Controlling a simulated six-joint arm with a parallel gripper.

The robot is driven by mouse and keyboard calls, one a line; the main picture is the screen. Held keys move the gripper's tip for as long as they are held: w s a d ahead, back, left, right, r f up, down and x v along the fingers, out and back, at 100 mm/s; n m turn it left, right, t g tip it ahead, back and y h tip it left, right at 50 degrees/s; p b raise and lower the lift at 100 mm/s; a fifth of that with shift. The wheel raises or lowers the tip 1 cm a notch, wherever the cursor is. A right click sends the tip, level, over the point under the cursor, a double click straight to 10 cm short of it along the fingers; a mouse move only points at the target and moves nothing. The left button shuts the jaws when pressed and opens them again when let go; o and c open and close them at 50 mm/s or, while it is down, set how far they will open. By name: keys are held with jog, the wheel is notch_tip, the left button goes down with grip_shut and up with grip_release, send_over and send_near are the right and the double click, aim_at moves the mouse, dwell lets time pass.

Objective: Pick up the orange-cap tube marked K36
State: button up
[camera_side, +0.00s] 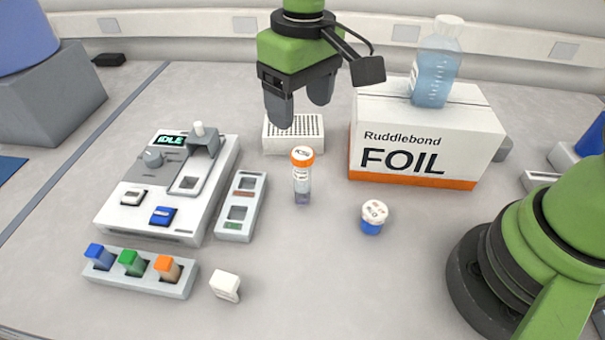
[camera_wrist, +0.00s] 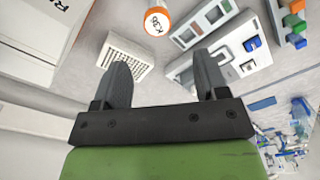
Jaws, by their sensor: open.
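The orange-cap tube (camera_side: 302,176) stands upright on the bench near the middle of the side view. Its cap carries a white label, which reads like K36 in the wrist view (camera_wrist: 158,21), where the tube is partly cut off by the top edge. The tube has a white side label and a little dark content at the bottom. My gripper (camera_side: 300,112) is open and empty. It hangs above and behind the tube, its fingertips apart from the cap. In the wrist view the two fingers (camera_wrist: 162,72) point towards the tube with a wide gap between them.
A white perforated rack (camera_side: 292,144) stands just behind the tube. The FOIL box (camera_side: 428,140) with a blue bottle (camera_side: 435,68) is at right. A white-lidded jar (camera_side: 373,217) is front right. The IDLE device (camera_side: 130,190), a slotted tray (camera_side: 240,207) and a colored-block rack (camera_side: 140,275) are left.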

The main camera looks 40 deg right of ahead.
aim_at(302, 153)
jog(key=f, duration=0.5)
jog(key=shift+w+a+f, duration=0.15)
jog(key=shift+a+f, duration=0.2)
jog(key=shift+f, duration=0.05)
jog(key=f, duration=0.3)
jog(key=d+f, duration=0.1)
jog(key=f, duration=0.1)
jog(key=shift+s, duration=0.25)
jog(key=shift+f, duration=0.5)
jog(key=shift+a, duration=0.1)
jog(key=c, duration=1)
